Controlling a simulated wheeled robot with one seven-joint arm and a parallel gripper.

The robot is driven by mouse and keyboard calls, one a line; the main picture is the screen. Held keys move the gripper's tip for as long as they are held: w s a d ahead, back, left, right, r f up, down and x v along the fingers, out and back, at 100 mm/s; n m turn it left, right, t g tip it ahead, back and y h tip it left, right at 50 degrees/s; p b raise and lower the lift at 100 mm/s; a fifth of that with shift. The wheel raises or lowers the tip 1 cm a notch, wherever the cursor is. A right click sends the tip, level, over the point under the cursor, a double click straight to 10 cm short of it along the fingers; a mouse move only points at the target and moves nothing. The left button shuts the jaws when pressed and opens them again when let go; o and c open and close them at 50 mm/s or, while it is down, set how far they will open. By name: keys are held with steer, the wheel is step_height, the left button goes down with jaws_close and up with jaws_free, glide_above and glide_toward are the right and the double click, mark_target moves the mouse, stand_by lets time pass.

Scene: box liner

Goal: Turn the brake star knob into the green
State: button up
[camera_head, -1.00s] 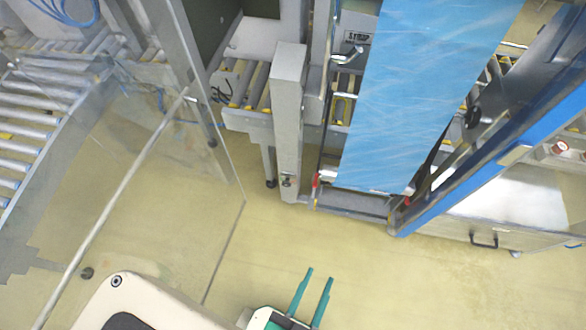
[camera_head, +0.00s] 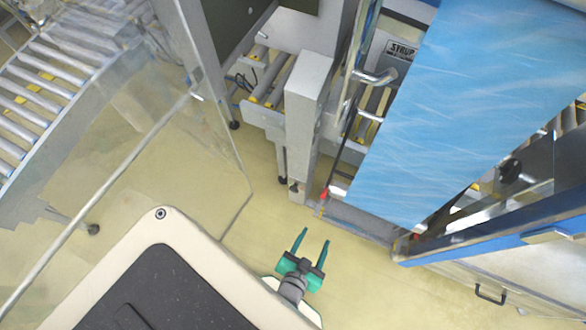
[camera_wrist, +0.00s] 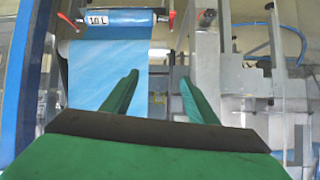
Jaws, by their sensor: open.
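A dark knob (camera_head: 510,170), which may be the brake star knob, sits on the machine frame right of the blue film. I cannot make out its star shape or a green zone. My gripper (camera_head: 314,237) is open and empty above the floor, in front of the machine and well left of the dark knob. In the wrist view my gripper's green fingers (camera_wrist: 158,78) point toward the blue film (camera_wrist: 105,75) and its roll (camera_wrist: 110,20), labelled 10 L, without touching them. No star knob is clear in that view.
A grey post (camera_head: 306,125) and a clear panel (camera_head: 190,190) stand left of the film. A roller conveyor (camera_head: 45,90) is at the far left. A blue rail (camera_head: 480,248) juts out at the right. Floor (camera_head: 350,290) is free before the machine.

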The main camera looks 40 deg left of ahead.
steer(key=w+a+f+n+g, duration=0.1)
steer(key=w+a+f+g, duration=0.1)
steer(key=w+a+f, duration=0.4)
steer(key=w+a+f+g, duration=0.1)
steer(key=a+f+g, duration=0.1)
steer(key=a+f, duration=0.35)
steer(key=g+h, duration=0.2)
steer(key=g, duration=0.1)
glide_toward(292, 188)
steer(key=shift+n, duration=0.4)
steer(key=x, duration=1)
steer(key=shift+w+d, duration=0.1)
steer(key=shift+d, duration=0.05)
steer(key=c, duration=1.1)
steer(key=shift+o, duration=0.2)
steer(key=shift+a+h, duration=0.2)
steer(key=shift+h, duration=0.6)
steer(key=shift+t, duration=0.3)
steer(key=o, duration=1.1)
steer(key=shift+c, duration=0.2)
